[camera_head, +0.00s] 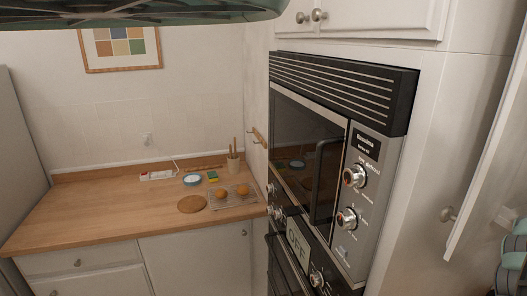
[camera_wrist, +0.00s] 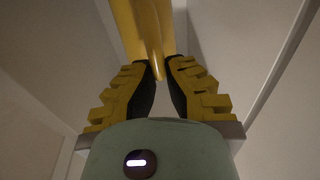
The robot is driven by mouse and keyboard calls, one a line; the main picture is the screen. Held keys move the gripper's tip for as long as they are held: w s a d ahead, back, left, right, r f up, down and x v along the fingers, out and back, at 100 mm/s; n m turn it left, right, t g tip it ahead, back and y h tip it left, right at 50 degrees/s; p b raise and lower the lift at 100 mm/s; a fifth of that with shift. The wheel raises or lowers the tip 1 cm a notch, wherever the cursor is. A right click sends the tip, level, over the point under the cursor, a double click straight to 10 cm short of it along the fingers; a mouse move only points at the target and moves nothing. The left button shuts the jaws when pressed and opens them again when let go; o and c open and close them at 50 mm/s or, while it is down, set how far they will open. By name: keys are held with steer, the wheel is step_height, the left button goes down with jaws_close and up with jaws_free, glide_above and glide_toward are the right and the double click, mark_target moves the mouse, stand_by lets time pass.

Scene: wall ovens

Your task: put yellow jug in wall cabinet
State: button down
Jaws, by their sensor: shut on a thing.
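The yellow jug (camera_wrist: 143,30) shows only in part, at the top of the wrist view. My gripper (camera_wrist: 161,80) is shut on the jug's lower visible part, with one dark-padded yellow finger on each side. The rest of the jug is out of frame. Pale flat panels (camera_wrist: 245,50) surround it; I cannot tell whether they are the inside of a cabinet. In the head view, a white wall cabinet (camera_head: 375,15) with two round knobs is above the ovens, and its visible doors look closed. The jug and my gripper do not show there.
A black and steel wall oven (camera_head: 310,150) stands in the middle of the head view. An open white door (camera_head: 490,150) with a knob juts out at the right. A wooden counter (camera_head: 110,215) at left holds a rack of round items (camera_head: 232,195).

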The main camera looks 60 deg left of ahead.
step_height(320, 180, down, 3)
steer(key=shift+r+p, duration=0.1)
steer(key=shift+p, duration=0.8)
steer(key=shift+a+f, duration=0.1)
steer(key=shift+f, duration=0.2)
steer(key=shift+f+b, duration=0.2)
steer(key=shift+b, duration=0.1)
steer(key=c, duration=1.1)
jaws_free()
steer(key=shift+c, duration=0.2)
steer(key=shift+r, duration=0.1)
